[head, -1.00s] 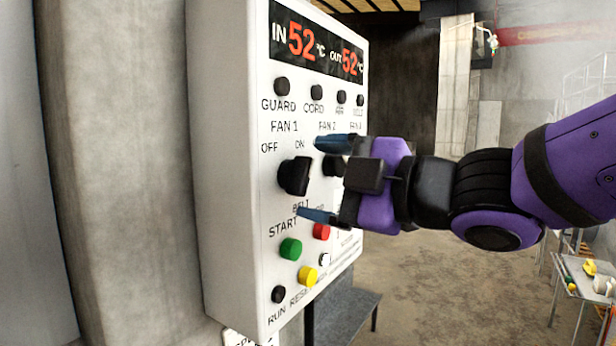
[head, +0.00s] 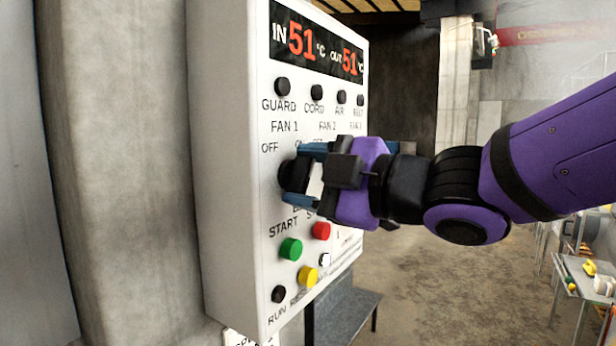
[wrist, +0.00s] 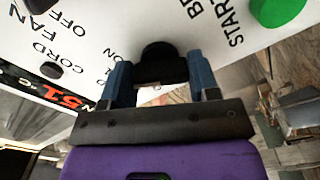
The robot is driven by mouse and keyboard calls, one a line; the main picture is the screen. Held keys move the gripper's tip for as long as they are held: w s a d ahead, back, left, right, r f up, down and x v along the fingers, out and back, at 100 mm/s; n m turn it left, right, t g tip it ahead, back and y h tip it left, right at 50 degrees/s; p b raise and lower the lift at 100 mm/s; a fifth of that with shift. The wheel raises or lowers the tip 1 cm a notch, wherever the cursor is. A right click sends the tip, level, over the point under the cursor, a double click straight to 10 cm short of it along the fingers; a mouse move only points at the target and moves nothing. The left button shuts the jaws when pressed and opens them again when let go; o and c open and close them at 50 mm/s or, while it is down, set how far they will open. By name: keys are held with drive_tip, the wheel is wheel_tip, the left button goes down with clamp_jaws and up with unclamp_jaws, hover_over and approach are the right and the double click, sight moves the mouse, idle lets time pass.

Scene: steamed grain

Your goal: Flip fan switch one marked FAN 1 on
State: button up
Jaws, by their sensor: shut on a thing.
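The FAN 1 switch (head: 291,176) is a black rotary knob on the front of a white control panel (head: 232,160), under the label FAN 1 with OFF to its left and ON to its right. My gripper (head: 308,176) is at this knob, its blue fingers shut on it from above and below in the head view. In the wrist view the black knob (wrist: 160,64) sits between the two blue fingers (wrist: 162,80). The ON label is partly hidden by the gripper, and the FAN 2 knob is hidden behind it. I cannot tell the knob's exact angle.
Below the knob are a green START button (head: 290,249), a red button (head: 321,231), a yellow button (head: 308,276) and a small black knob (head: 278,294). A display (head: 316,45) reads IN 51 and OUT 51. A concrete pillar (head: 115,180) stands left of the panel.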

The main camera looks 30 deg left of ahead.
drive_tip(key=shift+m, duration=1.2)
drive_tip(key=o, duration=0.9)
drive_tip(key=shift+d, duration=0.1)
drive_tip(key=d, duration=1)
drive_tip(key=shift+s+d, duration=0.3)
drive_tip(key=shift+s, duration=0.1)
